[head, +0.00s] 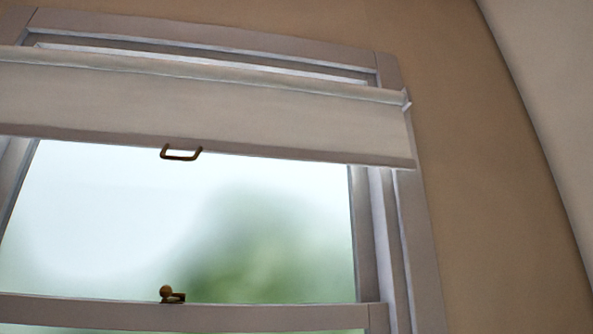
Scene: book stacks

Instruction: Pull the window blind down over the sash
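The pale fabric window blind (270,122) hangs rolled mostly up across the top of the window in the head view. Its lower edge carries a small brass-coloured pull handle (181,156). Below it, the glass of the upper sash (130,220) is uncovered. A sash rail (260,316) crosses the bottom of the view, with a small brass latch (171,295) on it. Neither of my grippers shows in this view, and nothing touches the handle.
The pale window frame (424,250) runs down the right side. A tan wall (490,200) lies right of it and meets a lighter wall (550,80) at a corner. The space in front of the glass looks clear.

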